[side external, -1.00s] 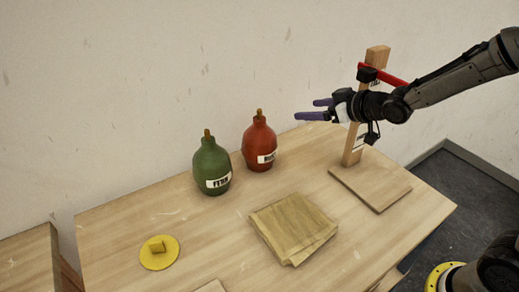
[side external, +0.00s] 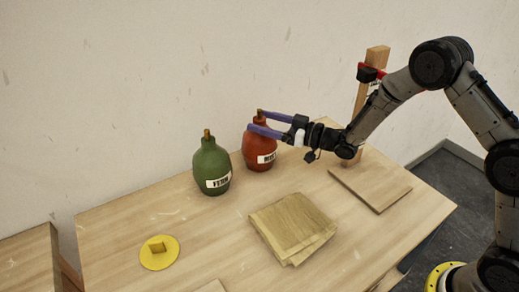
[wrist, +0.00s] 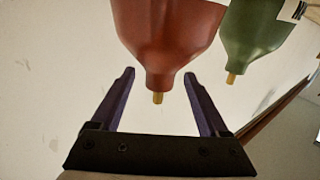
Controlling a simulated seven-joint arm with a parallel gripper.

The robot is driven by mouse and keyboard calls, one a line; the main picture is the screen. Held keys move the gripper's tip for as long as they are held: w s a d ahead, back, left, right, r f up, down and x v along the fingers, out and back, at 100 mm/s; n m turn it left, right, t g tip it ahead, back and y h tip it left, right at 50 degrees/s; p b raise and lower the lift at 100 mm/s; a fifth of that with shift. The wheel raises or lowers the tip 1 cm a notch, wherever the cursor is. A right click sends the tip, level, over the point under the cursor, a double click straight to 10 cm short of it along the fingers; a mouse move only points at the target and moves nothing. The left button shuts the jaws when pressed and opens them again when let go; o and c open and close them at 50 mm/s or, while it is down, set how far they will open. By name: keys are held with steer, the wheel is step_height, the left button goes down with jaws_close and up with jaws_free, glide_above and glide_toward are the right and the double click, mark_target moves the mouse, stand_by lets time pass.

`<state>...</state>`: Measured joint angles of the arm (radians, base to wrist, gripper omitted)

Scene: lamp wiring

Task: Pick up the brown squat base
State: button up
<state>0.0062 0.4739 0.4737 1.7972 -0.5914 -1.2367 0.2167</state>
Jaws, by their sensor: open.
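A reddish-brown rounded base (side external: 253,149) with a narrow neck, a short brass-coloured peg on top and a white label stands upright at the back of the table. It also shows in the wrist view (wrist: 166,35), where it appears upside down. My gripper (side external: 256,119) is open and empty, with its purple fingers at the height of the neck, pointing left. In the wrist view my gripper's fingertips (wrist: 159,73) lie to either side of the neck, with a gap on both sides. The fingers partly cover the neck in the side view.
A green base (side external: 208,164) with a peg and label stands just left of it. A wooden post (side external: 364,100) with a red bar rises from a board at the right. Stacked tan sheets (side external: 290,225) and a yellow disc (side external: 160,253) lie in front.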

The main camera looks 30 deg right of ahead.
mark_target(254, 119)
steer(key=x, duration=0.4)
steer(key=shift+w, duration=0.15)
steer(key=shift+c, duration=0.2)
jaws_close()
steer(key=shift+r, duration=0.3)
